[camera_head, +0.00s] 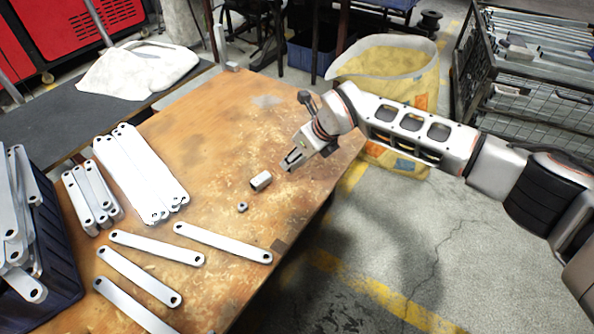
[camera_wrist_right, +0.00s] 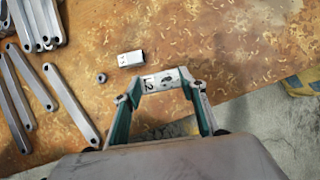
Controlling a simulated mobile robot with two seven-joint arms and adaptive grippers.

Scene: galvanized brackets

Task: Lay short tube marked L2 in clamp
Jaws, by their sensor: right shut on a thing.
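My right gripper (camera_head: 294,157) is over the right part of the wooden table. In the wrist view the gripper (camera_wrist_right: 165,84) is shut on a short grey metal tube (camera_wrist_right: 172,76) with a dark "L2" mark, held crosswise between the fingertips. In the head view the held tube is mostly hidden by the gripper. A second short metal tube (camera_head: 261,181) lies on the table just left of the gripper; it also shows in the wrist view (camera_wrist_right: 130,59). I cannot make out a clamp for certain. My left gripper is not in view.
Several flat bars (camera_head: 222,242) lie on the wooden table (camera_head: 215,115), some stacked at left. A small nut (camera_head: 242,207) lies near the loose tube. A dark crate (camera_head: 62,268) of bars stands at left. A yellow bag (camera_head: 392,65) stands beyond the table. The table's far part is mostly clear.

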